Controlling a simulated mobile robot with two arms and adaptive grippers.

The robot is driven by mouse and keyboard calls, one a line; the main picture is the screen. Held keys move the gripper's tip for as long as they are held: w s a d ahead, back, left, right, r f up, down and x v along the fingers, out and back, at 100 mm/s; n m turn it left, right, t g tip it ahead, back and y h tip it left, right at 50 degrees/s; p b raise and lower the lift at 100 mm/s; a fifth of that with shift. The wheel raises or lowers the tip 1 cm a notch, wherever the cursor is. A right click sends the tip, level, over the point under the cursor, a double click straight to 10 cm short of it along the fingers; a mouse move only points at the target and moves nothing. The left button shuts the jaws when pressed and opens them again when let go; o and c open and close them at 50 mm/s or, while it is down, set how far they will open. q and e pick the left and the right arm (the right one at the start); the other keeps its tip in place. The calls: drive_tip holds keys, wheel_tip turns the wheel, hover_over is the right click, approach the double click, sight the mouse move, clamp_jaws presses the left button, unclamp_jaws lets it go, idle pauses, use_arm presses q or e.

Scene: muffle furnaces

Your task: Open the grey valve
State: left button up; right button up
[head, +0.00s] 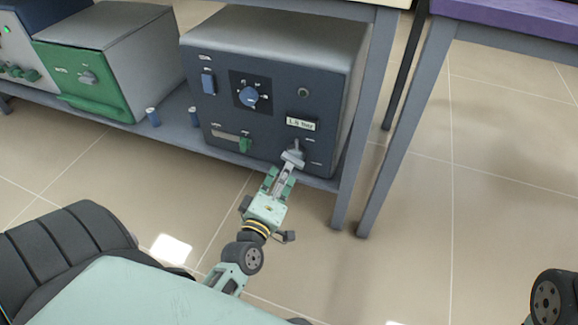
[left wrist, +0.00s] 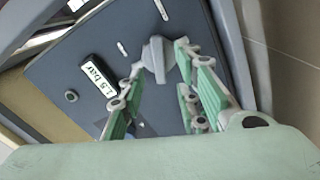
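The grey valve (head: 295,155) is a small grey handle low on the right of a dark blue furnace front. My left gripper (head: 290,166) reaches up to it from below. In the left wrist view the valve (left wrist: 154,58) sits between the tips of the two green-padded fingers (left wrist: 159,62). The fingers are apart, one on each side of the handle. I cannot tell whether either finger touches it. The gripper partly covers the valve in the head view. My right gripper is out of view.
A green-fronted furnace (head: 85,85) is at left. The tiled floor ahead is clear.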

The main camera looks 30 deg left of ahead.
sight(293, 159)
use_arm(q)
drive_tip(key=shift+b+x, duration=0.5)
drive_tip(key=shift+x, duration=1.5)
drive_tip(key=shift+d, duration=0.1)
clamp_jaws()
